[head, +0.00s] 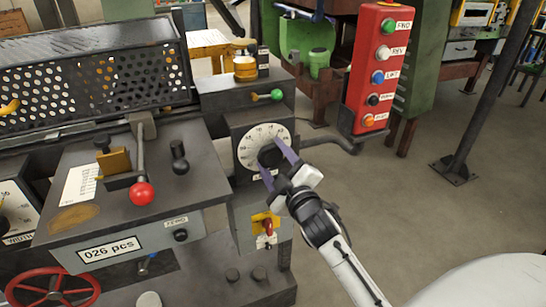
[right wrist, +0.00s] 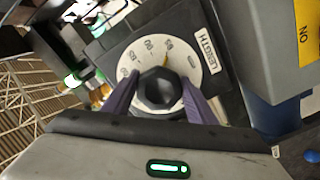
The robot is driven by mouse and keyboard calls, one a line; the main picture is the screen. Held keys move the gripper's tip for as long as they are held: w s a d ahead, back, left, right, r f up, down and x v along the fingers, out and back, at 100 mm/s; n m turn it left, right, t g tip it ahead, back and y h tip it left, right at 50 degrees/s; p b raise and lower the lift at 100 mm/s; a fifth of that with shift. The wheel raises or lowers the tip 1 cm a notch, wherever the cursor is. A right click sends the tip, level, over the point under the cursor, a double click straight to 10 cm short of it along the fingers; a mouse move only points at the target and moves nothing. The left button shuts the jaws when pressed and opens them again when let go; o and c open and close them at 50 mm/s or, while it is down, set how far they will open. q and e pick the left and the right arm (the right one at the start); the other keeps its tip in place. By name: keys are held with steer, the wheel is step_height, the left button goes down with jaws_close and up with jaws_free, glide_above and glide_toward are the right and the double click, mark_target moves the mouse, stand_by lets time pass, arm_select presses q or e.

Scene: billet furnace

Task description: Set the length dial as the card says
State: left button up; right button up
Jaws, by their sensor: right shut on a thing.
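The length dial (head: 252,138) is a round white scale with a black knob (head: 269,157) on the front of the dark machine at centre. My right gripper (head: 277,163) is shut on the knob, one purple finger on each side. In the right wrist view the black hexagonal knob (right wrist: 160,90) sits between the fingers, with the white dial face (right wrist: 190,62) and a LENGTH label behind it. A small yellow mark shows just above the knob. My left gripper is out of view.
A red button box (head: 384,70) stands right of the dial. A green-knobbed lever (head: 268,96) is just above it, and a yellow part with a red piece (head: 266,224) below. A red-ball lever (head: 142,193) stands left. Open floor lies to the right.

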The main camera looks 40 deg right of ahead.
steer(key=o, duration=1.1)
steer(key=shift+c, duration=0.2)
steer(key=v, duration=1)
steer(key=shift+s+b, duration=0.2)
steer(key=shift+b, duration=0.2)
steer(key=s+a+f+m+g+y, duration=0.1)
steer(key=s+a+f, duration=0.4)
steer(key=f, duration=0.5)
steer(key=s+a+f+m+g+y, duration=0.2)
steer(key=s+a+f+g, duration=0.3)
steer(key=f, duration=0.4)
steer(key=s+a+f+m+g+y, duration=0.2)
steer(key=s+a+f, duration=0.4)
steer(key=f, duration=0.4)
steer(key=shift+s+a+f+g+y, duration=0.4)
steer(key=shift+s+g+y, duration=0.1)
steer(key=shift+s+y, duration=0.35)
